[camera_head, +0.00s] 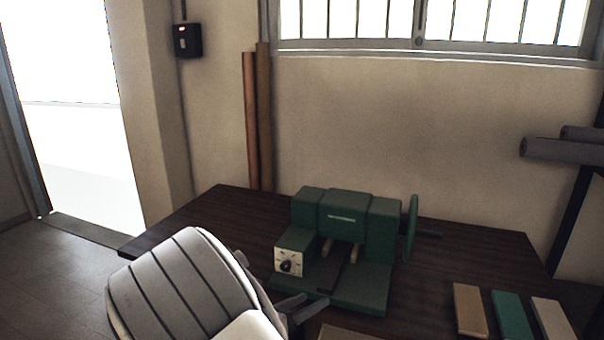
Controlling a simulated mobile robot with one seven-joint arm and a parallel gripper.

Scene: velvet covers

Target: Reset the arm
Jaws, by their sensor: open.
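My white, dark-striped arm (180,283) reaches in from the lower left, over the front of the table. My gripper (312,304) shows at the bottom centre as dark fingers, partly hidden behind my arm. It is open, and I see nothing between its fingers. It is in front of the green machine's base in the picture; I cannot tell the gap between them.
A green machine (345,215) with a dial and side wheel stands on the dark table (470,250). Tan (470,310), green (512,314) and pale (553,319) slabs lie at right. Rolls (252,120) lean on the wall. Open floor (60,275) lies left.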

